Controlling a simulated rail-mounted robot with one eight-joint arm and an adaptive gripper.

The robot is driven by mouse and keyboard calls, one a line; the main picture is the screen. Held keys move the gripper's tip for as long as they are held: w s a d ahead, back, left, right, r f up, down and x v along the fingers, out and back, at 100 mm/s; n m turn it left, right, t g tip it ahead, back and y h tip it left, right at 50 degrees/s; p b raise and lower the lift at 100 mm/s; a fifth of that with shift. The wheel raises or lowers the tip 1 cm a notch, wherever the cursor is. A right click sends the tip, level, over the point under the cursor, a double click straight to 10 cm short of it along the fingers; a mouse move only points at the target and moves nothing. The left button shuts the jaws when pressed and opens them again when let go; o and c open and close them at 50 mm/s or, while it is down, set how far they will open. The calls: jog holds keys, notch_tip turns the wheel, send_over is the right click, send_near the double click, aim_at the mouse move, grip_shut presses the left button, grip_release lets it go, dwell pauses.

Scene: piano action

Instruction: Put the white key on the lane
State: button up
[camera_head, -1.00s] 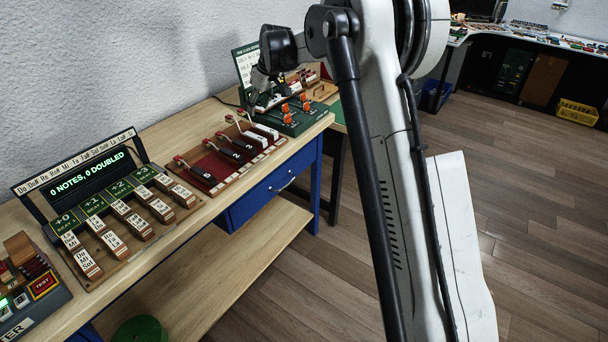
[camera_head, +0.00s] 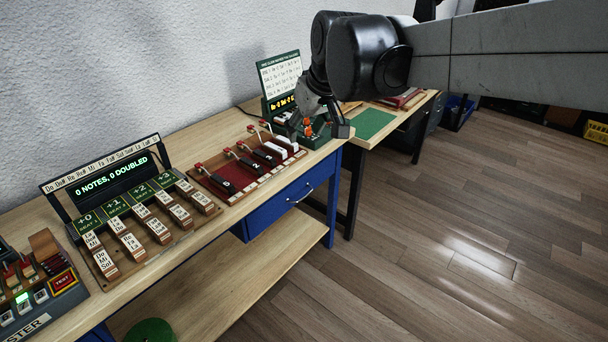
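A wooden tray with red lanes (camera_head: 243,178) sits mid-bench, with black numbered pieces and red-tipped levers on it. White key pieces (camera_head: 287,142) lie at its right end; I cannot tell whether they are one key or two. My gripper (camera_head: 320,124) is above the bench's right end, right of the white pieces and in front of a green device with orange clamps (camera_head: 307,126). Its fingers look spread apart, one by the clamps and one at the bench edge. I see nothing clearly held between them. The gripper partly hides the green device.
A display (camera_head: 101,180) reading "0 NOTES, 0 DOUBLED" stands at left behind labelled wooden blocks (camera_head: 132,240). A tester box (camera_head: 38,298) is at the far left. A card stand (camera_head: 281,72) is behind the gripper. A second table with a green mat (camera_head: 372,124) adjoins at right.

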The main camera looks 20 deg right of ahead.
jog(key=s+f+m, duration=0.1)
jog(key=s+f, duration=0.3)
jog(key=s, duration=0.6)
jog(key=s+f+m+t, duration=0.1)
jog(key=s+f, duration=0.3)
jog(key=s, duration=0.6)
jog(key=shift+f+h, duration=0.15)
jog(key=shift+h, duration=0.25)
